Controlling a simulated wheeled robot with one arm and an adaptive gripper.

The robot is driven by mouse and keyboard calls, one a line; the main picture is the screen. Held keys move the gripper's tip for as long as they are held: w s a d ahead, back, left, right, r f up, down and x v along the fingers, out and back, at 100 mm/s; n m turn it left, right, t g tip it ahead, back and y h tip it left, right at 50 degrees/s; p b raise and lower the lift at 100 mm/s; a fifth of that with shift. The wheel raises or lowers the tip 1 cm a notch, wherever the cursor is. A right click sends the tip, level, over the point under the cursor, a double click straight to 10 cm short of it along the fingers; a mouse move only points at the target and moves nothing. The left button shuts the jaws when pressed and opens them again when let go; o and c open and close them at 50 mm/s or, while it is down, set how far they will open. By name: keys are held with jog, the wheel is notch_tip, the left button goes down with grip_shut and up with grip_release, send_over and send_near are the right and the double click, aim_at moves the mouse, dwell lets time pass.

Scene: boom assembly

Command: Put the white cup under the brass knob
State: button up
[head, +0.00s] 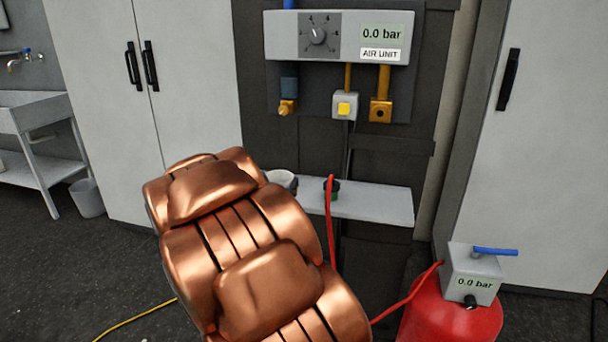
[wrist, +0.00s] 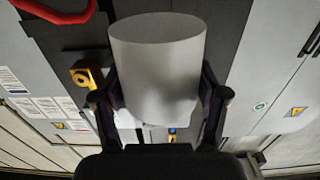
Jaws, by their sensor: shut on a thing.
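The white cup (wrist: 157,65) sits between the two dark fingers of my gripper (wrist: 160,97) in the wrist view, and they are shut on it. In the head view, part of the cup's rim (head: 283,179) shows just past my copper arm, near the left end of the shelf. My arm hides the gripper and most of the cup there. Whether the cup touches the shelf cannot be told. The brass knob (head: 286,107) hangs under a blue block at the left of the air unit, above the cup in the picture.
The air unit (head: 340,37) reads 0.0 bar. Below it are a yellow button (head: 344,109) and a brass fitting with a hole (head: 381,111). A red hose with a dark green end (head: 332,187) lies on the grey shelf (head: 375,204). A red tank (head: 450,315) stands lower right.

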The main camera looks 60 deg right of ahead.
jog(key=shift+w+d+r+p, duration=0.15)
jog(key=shift+d+p, duration=0.35)
jog(key=shift+p, duration=0.2)
jog(key=x, duration=1.7)
jog(key=shift+a+f, duration=0.1)
jog(key=shift+f, duration=2.35)
jog(key=shift+w+d+f, duration=0.1)
jog(key=shift+d+f, duration=0.1)
jog(key=shift+f, duration=1.1)
jog(key=shift+f, duration=0.1)
jog(key=o, duration=1.2)
jog(key=shift+o, duration=0.2)
